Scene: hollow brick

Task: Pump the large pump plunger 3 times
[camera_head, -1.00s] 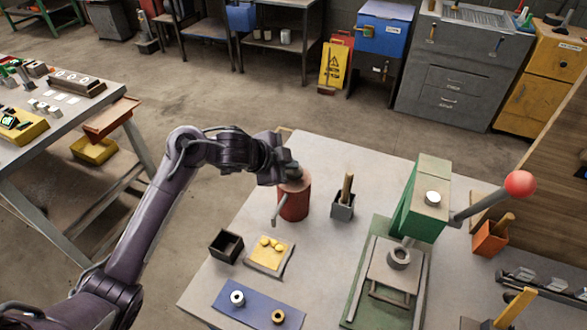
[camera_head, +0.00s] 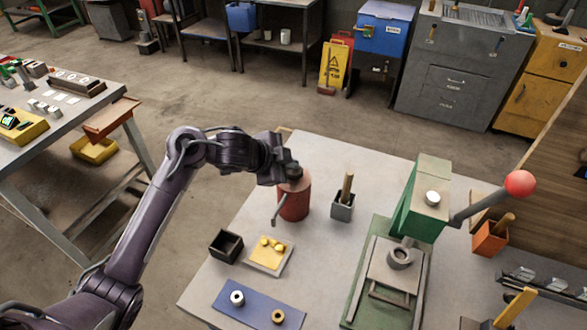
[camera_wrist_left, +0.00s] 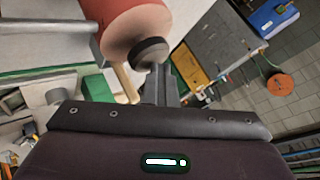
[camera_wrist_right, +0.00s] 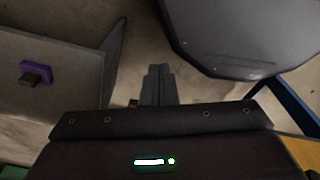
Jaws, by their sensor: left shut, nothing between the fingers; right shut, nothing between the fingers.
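The large pump is a red cylinder (camera_head: 294,203) with a bent grey spout on its left. It stands upright near the far left edge of the grey table. Its dark round plunger knob (camera_head: 292,170) shows on top. My left gripper (camera_head: 284,172) is shut and at knob height, close against the knob's left side; I cannot tell whether they touch. In the left wrist view the knob (camera_wrist_left: 150,52) is just beyond the shut, empty fingertips (camera_wrist_left: 160,72). My right gripper (camera_wrist_right: 158,72) is shut and empty in its wrist view, away from the pump.
On the table (camera_head: 320,260) are a grey holder with a wooden handle (camera_head: 343,202), a black box (camera_head: 226,246), a yellow-topped tray (camera_head: 268,254), a blue mat with rings (camera_head: 255,305) and a green lever press (camera_head: 424,200) to the right.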

